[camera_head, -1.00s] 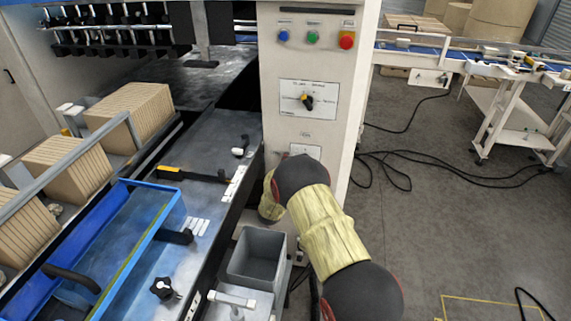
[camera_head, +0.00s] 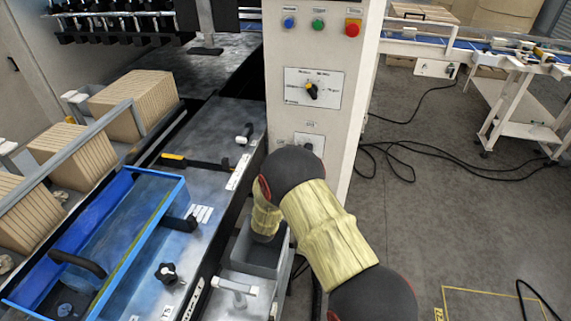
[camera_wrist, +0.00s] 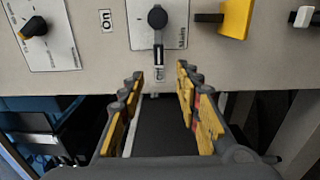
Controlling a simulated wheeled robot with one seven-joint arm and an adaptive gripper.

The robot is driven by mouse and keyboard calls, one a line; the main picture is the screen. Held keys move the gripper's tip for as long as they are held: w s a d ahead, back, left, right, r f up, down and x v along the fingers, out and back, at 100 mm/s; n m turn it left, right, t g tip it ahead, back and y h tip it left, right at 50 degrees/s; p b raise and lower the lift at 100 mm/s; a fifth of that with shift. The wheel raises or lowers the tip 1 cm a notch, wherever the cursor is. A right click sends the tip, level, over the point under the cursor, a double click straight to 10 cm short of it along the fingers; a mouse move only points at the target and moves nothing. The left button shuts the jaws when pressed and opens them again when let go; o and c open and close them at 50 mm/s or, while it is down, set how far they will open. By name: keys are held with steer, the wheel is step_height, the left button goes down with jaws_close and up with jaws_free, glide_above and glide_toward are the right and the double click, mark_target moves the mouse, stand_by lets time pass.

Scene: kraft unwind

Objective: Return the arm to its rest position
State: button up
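My arm, with yellow-sleeved links and dark joints, reaches in front of the pale control panel (camera_head: 350,120) in the head view. Its far end hangs over the grey bin, and my gripper is hidden there. In the wrist view my gripper (camera_wrist: 159,78) is open, its yellow-padded fingers apart with nothing between them. Beyond the fingertips is the panel face with a black mains switch (camera_wrist: 157,18). Its lever points down toward the "Off" label. The fingers appear apart from the switch.
A blue-framed tray (camera_head: 168,218) and stacks of brown board (camera_head: 135,100) are at left. A yellow-and-black dial (camera_head: 312,90) is on the panel. Cables (camera_head: 410,150) cross the floor at right.

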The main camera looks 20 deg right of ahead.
steer(key=shift+s+a, duration=0.2)
steer(key=shift+s, duration=0.15)
steer(key=w+a+r+m+y, duration=0.1)
steer(key=a+r+m+y, duration=0.3)
steer(key=r, duration=0.7)
steer(key=s+a+r+m+g+y, duration=0.1)
steer(key=s+a+r+g+y, duration=0.2)
steer(key=s+a+r+y, duration=0.5)
steer(key=s+d+r+m+g+h, duration=0.1)
steer(key=s+m+g, duration=0.2)
steer(key=s, duration=1.5)
steer(key=s+d+r+m+g+h, duration=0.1)
steer(key=s+m+g, duration=0.2)
steer(key=s, duration=1.6)
steer(key=shift+r, duration=0.4)
